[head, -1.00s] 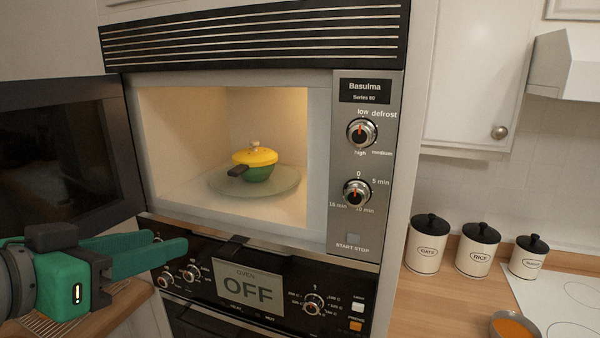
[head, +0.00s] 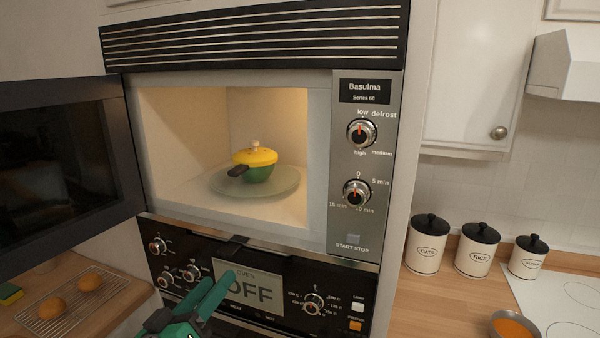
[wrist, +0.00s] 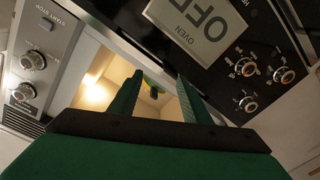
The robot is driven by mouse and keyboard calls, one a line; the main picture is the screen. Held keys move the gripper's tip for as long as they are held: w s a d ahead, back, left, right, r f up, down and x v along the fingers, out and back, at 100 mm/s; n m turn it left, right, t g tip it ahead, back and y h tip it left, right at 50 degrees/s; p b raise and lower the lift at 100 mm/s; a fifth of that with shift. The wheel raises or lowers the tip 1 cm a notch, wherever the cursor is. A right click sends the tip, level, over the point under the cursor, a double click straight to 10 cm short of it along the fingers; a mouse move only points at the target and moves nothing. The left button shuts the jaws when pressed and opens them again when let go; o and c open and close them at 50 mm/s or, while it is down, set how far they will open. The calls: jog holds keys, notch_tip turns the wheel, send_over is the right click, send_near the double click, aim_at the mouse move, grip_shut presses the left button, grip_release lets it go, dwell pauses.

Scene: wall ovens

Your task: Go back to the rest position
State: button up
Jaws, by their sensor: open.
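My gripper (head: 212,292) is at the bottom of the head view, in front of the lower oven's control panel. Its green fingers point up and are apart, with nothing between them. In the wrist view my gripper (wrist: 158,98) also shows open and empty. Beyond its fingers is the lit microwave interior. A pot with a yellow lid and green body (head: 256,166) sits on the glass turntable (head: 285,186) inside the microwave, apart from my gripper. The microwave door (head: 65,155) stands wide open to the left.
The oven panel (head: 270,320) with its OFF display is close behind my gripper. A wire rack (head: 45,325) with two round brown items is on the left counter. Several canisters (head: 477,252) and a bowl of orange contents (head: 514,326) are on the right counter.

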jog(key=s+d+f+n+y, duration=0.2)
jog(key=s+d+f, duration=0.1)
jog(key=f, duration=0.6)
jog(key=s+d+f+n+y, duration=0.1)
jog(key=s+d+f+y, duration=0.15)
jog(key=f, duration=0.75)
jog(key=s+d+f+n+y, duration=0.2)
jog(key=s+d+f, duration=0.1)
jog(key=f, duration=0.6)
jog(key=s+d+f+m+g, duration=0.1)
jog(key=s+d+f, duration=0.15)
jog(key=s, duration=0.45)
jog(key=s+d+f+m+g, duration=0.1)
jog(key=s+d+f, duration=0.1)
jog(key=s+f, duration=0.35)
jog(key=s+d+r+m, duration=0.1)
jog(key=s+d+m, duration=0.1)
jog(key=s, duration=0.6)
jog(key=s+d+r+m, duration=0.1)
jog(key=s+d+m, duration=0.1)
jog(key=s, duration=0.6)
jog(key=shift+s+r+m+h, duration=0.35)
jog(key=shift+m+h, duration=0.1)
jog(key=shift+m, duration=0.35)
jog(key=shift+d, duration=0.1)
